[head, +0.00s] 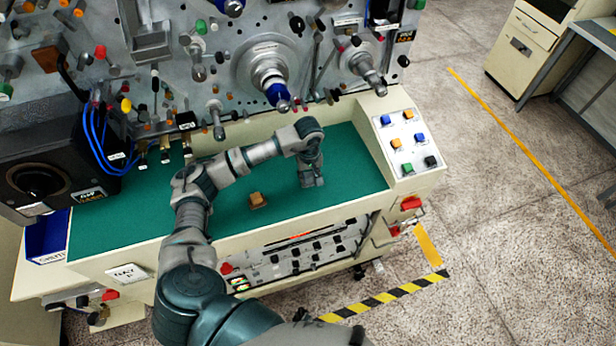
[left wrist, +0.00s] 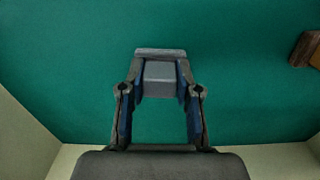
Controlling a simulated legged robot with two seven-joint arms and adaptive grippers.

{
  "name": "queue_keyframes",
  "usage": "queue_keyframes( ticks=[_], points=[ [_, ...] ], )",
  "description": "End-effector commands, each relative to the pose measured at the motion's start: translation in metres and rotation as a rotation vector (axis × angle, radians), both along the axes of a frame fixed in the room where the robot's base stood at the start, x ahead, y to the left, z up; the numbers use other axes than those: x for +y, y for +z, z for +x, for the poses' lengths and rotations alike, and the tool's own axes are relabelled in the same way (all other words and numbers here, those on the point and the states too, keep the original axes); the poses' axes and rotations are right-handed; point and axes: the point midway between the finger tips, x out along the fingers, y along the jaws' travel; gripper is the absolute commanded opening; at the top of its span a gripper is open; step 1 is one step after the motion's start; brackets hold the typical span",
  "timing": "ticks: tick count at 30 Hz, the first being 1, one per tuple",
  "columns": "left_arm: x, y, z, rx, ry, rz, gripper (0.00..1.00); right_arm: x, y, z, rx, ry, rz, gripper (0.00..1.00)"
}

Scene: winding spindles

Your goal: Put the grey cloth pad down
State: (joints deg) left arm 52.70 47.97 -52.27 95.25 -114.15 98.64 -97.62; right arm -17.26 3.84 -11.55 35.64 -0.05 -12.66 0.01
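The grey cloth pad (left wrist: 161,72) shows in the left wrist view as a small grey block between the fingertips of my left gripper (left wrist: 160,80). The fingers press on its left and right sides. In the head view my left gripper (head: 312,180) points down over the right half of the green work surface (head: 345,165). The pad can hardly be told apart from the gripper there. I cannot tell whether the pad touches the green surface. My right gripper is not in view.
A tan-brown block (head: 257,200) lies on the green surface left of my gripper; its edge shows in the left wrist view (left wrist: 306,50). A sloped button panel (head: 405,140) borders the right. Spindles and knobs (head: 270,75) stick out behind. Green surface around the gripper is clear.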

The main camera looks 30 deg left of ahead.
Motion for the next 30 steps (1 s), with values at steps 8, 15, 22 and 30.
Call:
queue_keyframes(
  ticks=[8,15,22,30],
  points=[
    [-0.002,-0.007,-0.005,0.018,-0.001,0.006,0.57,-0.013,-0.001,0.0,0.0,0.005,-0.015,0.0],
    [0.003,-0.006,-0.005,0.014,0.001,0.0,0.57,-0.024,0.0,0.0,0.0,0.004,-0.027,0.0],
    [0.001,-0.009,-0.004,0.015,0.0,0.001,0.57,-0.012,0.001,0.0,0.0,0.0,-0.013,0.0],
    [-0.001,0.041,-0.003,0.006,0.0,0.004,0.57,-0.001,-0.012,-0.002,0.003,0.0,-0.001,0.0]
  ],
)
